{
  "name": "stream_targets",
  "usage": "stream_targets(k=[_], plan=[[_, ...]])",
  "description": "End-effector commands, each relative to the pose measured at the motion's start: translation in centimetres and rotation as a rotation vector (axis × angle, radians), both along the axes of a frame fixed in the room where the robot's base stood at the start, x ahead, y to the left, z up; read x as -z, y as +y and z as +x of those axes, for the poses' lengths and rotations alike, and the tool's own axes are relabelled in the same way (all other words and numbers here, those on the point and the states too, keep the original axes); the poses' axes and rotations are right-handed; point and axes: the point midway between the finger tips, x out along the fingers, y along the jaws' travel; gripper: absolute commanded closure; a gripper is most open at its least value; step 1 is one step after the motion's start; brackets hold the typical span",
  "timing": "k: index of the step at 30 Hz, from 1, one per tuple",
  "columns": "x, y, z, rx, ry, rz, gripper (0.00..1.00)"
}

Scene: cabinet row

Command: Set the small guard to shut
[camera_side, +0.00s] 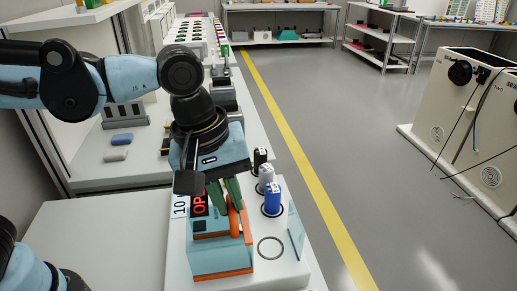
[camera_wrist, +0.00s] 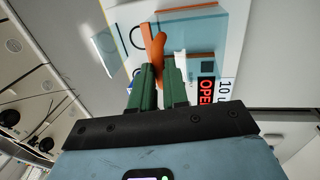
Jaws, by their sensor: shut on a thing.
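The small guard looks like a see-through light-blue cover (camera_side: 218,262) with orange edging on the white bench unit; it also shows in the wrist view (camera_wrist: 215,30). An orange handle (camera_side: 234,226) stands at its right side and shows in the wrist view (camera_wrist: 153,40). My gripper (camera_side: 227,200), with green fingers, reaches down from above and is shut on the orange handle; the fingers show in the wrist view (camera_wrist: 158,72). A black sign with red letters (camera_side: 199,203) beside the guard reads "OP…"; the wrist view shows "OPE…" (camera_wrist: 206,88). The fingers partly hide the handle.
An upright clear panel (camera_side: 296,232) stands at the unit's right edge. An empty ring mark (camera_side: 270,248) lies between panel and guard.

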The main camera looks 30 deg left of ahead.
Motion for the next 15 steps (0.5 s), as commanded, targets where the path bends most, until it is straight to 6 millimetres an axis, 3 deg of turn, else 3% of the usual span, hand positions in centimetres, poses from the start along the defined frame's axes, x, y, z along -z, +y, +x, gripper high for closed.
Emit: stream_targets(k=[7,15], plan=[[-0.1,-0.5,0.5,0.000,0.000,0.000,1.00],[-0.2,-3.2,3.3,0.000,-0.001,-0.001,1.00]])
